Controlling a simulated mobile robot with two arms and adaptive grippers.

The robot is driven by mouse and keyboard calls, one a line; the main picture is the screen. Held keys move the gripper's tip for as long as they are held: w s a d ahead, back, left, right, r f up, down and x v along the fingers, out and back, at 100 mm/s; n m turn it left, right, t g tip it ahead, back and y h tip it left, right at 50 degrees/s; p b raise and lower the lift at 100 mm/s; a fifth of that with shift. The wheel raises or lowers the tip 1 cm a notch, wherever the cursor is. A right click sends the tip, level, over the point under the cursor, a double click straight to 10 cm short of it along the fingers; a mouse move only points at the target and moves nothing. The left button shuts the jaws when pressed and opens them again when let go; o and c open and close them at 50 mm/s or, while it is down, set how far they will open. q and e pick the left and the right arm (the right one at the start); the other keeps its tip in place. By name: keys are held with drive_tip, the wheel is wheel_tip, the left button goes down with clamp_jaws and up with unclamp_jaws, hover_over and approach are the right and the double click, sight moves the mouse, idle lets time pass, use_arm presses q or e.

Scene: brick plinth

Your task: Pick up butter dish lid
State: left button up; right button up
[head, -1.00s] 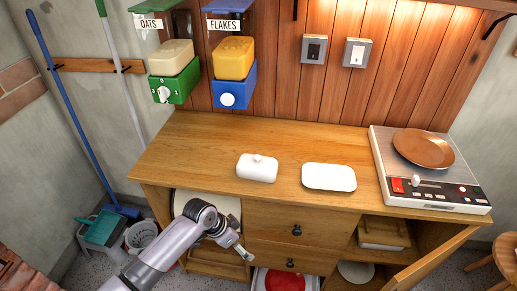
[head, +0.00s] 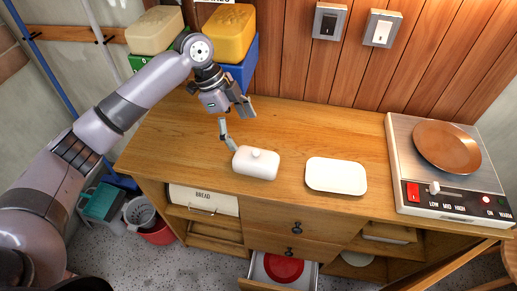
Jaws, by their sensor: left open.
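My left gripper (head: 234,121) is open and empty, above the counter just behind and to the left of the lid. One finger shows close to the lid's upper left edge; I cannot tell whether it touches. My right gripper is not in view.
A hotplate (head: 445,208) with a brown plate (head: 447,148) stands at the counter's right end. A lower drawer (head: 283,269) and the right cupboard door (head: 455,268) are open. The counter's left part is clear.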

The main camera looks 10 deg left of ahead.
sight(256, 157)
use_arm(q)
drive_tip(key=x, duration=0.2)
drive_tip(key=s+p+x, duration=0.1)
drive_tip(key=x, duration=0.2)
drive_tip(key=shift+d, duration=0.15)
drive_tip(key=shift+w+f, duration=0.1)
drive_tip(key=shift+f, duration=0.15)
drive_tip(key=p+x, duration=0.2)
drive_tip(key=x, duration=0.2)
drive_tip(key=shift+w+d+f, duration=0.1)
drive_tip(key=shift+f, duration=0.05)
drive_tip(key=shift+d+f, duration=0.2)
drive_tip(key=shift+f, duration=0.35)
drive_tip(key=shift+c, duration=1.2)
drive_tip(key=c, duration=1.2)
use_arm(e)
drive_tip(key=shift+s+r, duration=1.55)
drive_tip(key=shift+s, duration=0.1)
